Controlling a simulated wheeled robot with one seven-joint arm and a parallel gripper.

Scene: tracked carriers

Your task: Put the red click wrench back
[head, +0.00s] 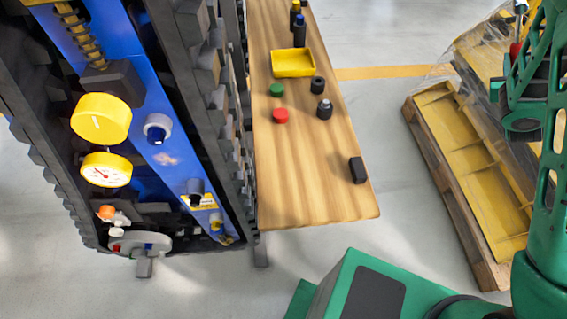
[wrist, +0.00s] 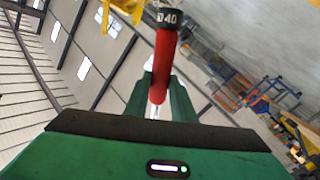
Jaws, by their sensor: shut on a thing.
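The red click wrench (wrist: 165,65) shows in the wrist view as a red handle with a black collar marked 40 at its upper end. My gripper (wrist: 158,92) is shut on it, with the green fingers around the lower part of the handle. The rest of the wrench is hidden or out of frame. In the head view my green arm fills the right edge, and a small red piece shows beside it at the top right; I cannot tell if it is the wrench.
A wooden bench (head: 300,190) holds a yellow tray (head: 293,63), green and red caps, black parts and bottles. A blue and dark tracked carrier (head: 160,110) with yellow gauges stands left. A pallet (head: 450,170) with yellow panels is at right. Grey floor lies between bench and pallet.

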